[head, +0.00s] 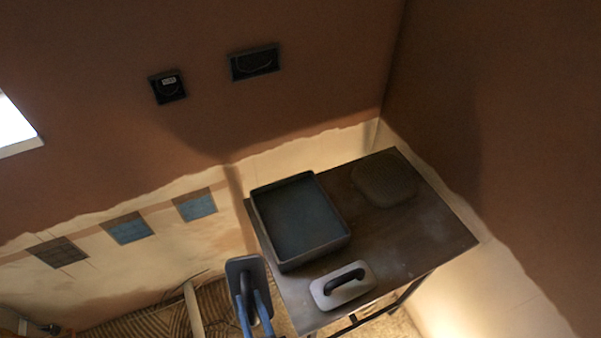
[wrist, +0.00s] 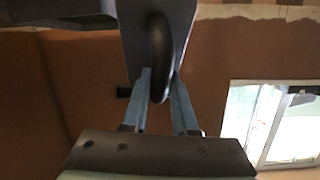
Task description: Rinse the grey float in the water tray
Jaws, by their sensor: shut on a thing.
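My gripper (head: 250,298) is shut on the dark handle of a grey float (head: 236,267), just left of the table's front left edge in the head view. The wrist view shows the float's flat plate (wrist: 133,35) beyond the fingers and the curved handle between the fingertips (wrist: 160,80). The plate stands tilted up, apart from the tray. The water tray (head: 341,240) is a dark rectangular tray with raised walls on the left part of the table. Its inside looks dark blue-grey; I cannot tell the water level.
The dark table (head: 425,235) stands in a wall corner. A paler float (head: 330,298) with a black handle lies in front of the tray. A dark rounded pad (head: 383,180) lies at the back right. The table's right front is clear. Two dark wall boxes (head: 254,63) (head: 168,87) sit above.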

